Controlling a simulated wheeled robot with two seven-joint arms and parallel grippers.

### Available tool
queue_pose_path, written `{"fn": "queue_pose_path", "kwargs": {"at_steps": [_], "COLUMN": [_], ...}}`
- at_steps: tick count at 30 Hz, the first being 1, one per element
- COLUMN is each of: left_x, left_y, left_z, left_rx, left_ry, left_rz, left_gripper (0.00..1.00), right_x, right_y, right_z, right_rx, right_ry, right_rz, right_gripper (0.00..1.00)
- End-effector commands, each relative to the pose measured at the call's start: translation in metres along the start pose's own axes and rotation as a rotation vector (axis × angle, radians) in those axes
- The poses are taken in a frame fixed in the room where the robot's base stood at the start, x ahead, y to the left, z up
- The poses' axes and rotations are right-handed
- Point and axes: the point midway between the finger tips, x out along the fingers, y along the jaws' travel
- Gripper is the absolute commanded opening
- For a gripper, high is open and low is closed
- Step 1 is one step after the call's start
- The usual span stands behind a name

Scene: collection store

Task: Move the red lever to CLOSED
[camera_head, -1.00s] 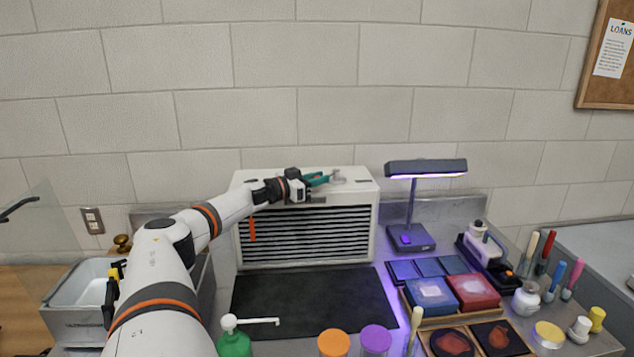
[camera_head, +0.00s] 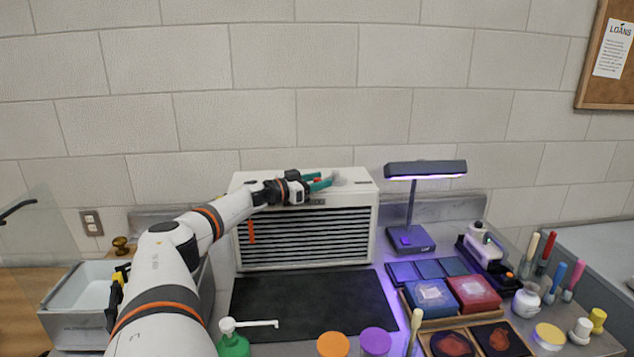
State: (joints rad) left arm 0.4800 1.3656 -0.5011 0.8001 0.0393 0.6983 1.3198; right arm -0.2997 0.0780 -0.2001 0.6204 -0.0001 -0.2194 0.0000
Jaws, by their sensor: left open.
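The red lever (camera_head: 251,231) shows as a small orange-red bar at the left front of a white louvred box (camera_head: 371,215). It hangs down, close to vertical. No CLOSED marking can be read from here. My left gripper (camera_head: 326,181) has green fingers and is open. It is at the top of the box, right of and above the lever, and apart from it. A small grey part (camera_head: 341,180) lies just beyond the fingertips; whether they touch it I cannot tell. My right gripper is not in view.
A black mat (camera_head: 305,305) lies before the box. A lamp (camera_head: 410,239) stands to its right, with trays and several tools beyond. A green pump bottle (camera_head: 234,343) and orange and purple lids are at the front. A metal basin (camera_head: 80,325) is at left.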

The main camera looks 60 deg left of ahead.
Motion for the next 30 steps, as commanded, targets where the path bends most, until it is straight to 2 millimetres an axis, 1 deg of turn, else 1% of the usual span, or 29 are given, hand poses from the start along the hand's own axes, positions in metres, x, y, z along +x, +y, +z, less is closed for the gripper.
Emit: {"fn": "queue_pose_path", "kwargs": {"at_steps": [5,13,19,21,30], "left_x": [-0.004,-0.022,-0.030,-0.035,-0.063], "left_y": [0.001,0.004,0.000,0.000,0.001], "left_z": [-0.001,-0.004,-0.003,0.006,0.007], "left_rx": [0.001,0.003,0.002,-0.003,-0.002], "left_ry": [0.002,0.005,0.007,0.010,0.005], "left_rz": [0.002,0.004,-0.001,-0.004,0.002], "left_gripper": [0.44,0.44,0.44,0.44,0.44], "right_x": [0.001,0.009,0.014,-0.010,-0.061], "right_y": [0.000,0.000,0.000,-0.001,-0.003], "right_z": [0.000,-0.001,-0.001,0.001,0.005], "right_rx": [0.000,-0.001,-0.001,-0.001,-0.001], "right_ry": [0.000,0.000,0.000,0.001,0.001], "right_rz": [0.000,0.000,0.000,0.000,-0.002], "right_gripper": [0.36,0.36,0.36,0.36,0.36]}}
